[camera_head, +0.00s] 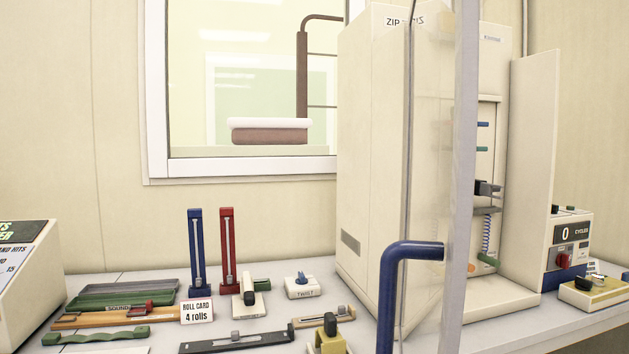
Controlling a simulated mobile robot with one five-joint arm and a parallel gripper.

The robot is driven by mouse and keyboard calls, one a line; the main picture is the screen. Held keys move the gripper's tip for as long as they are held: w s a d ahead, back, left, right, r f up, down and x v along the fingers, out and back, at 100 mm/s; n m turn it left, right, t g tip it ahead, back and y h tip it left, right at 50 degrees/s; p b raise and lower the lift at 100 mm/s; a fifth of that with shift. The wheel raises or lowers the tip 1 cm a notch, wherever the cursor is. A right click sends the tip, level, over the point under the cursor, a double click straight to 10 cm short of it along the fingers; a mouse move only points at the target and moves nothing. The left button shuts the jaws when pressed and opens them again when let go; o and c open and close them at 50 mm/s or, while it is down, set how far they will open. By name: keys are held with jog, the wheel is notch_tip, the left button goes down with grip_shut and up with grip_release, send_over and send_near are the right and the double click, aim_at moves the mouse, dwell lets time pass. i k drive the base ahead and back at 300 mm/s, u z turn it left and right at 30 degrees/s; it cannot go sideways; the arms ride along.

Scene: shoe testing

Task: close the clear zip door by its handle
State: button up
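The clear zip door (427,170) stands open, swung out toward me from the front of the cream ZIP machine (373,150). It has a grey edge strip (463,130) along its right side. Its blue bent handle (390,285) is on the lower part of the door, with a long upright bar and a short top arm reaching the grey strip. The bar's lower end is cut off by the frame. The machine's open front shows right of the door, with a zip rig (487,210) inside. My gripper is not in view.
A cream side panel (530,160) stands right of the opening, beside a cycle counter box (570,240). Zippers, blue and red upright gauges (228,250), a roll card sign (197,310) and a TWIST block (303,287) crowd the table left of the door. A yellow-based block (328,336) sits close left of the handle.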

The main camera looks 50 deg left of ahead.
aim_at(443, 55)
jog(key=k, duration=0.8)
jog(key=u, duration=1.35)
jog(key=i, duration=1)
jog(key=z, duration=0.05)
jog(key=k, duration=1.5)
